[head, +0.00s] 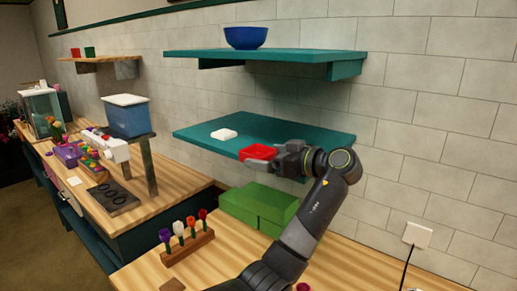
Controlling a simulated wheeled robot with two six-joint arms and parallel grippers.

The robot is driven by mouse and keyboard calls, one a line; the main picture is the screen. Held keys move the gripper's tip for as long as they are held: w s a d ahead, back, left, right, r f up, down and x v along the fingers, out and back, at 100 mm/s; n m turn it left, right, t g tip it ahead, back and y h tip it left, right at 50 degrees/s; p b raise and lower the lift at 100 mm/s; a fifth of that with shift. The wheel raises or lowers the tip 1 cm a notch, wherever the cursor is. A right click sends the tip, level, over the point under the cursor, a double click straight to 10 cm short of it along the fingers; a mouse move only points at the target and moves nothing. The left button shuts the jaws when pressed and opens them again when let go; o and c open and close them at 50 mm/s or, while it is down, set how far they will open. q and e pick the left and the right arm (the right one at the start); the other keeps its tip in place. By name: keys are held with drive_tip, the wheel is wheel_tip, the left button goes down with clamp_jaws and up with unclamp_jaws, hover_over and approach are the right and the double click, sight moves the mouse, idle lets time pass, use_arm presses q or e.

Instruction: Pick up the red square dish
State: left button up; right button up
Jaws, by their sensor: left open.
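The red square dish (257,152) is at the front edge of the lower teal shelf (302,133). My left gripper (278,159) is at its right side, with the fingers pointing left toward the dish and very close to it. It is open. The fingertips are small and partly lost against the dish, so I cannot tell whether they touch it. My right gripper is not in view.
A white dish (224,134) lies on the same shelf, left of the red one. A blue bowl (246,38) stands on the upper teal shelf (300,57). Green boxes (262,207) are below, and a wooden flower rack (187,247) stands on the counter.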

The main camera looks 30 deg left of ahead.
use_arm(q)
drive_tip(key=shift+a+f+p, duration=0.1)
drive_tip(key=shift+a+p, duration=0.25)
drive_tip(key=shift+a, duration=0.75)
drive_tip(key=shift+d, duration=0.15)
drive_tip(key=shift+c, duration=0.5)
drive_tip(key=c, duration=1.3)
drive_tip(key=shift+o, duration=0.2)
drive_tip(key=shift+r, duration=0.75)
drive_tip(key=shift+s, duration=0.4)
drive_tip(key=s+a+p, duration=0.1)
drive_tip(key=s, duration=1.6)
drive_tip(key=shift+a, duration=0.3)
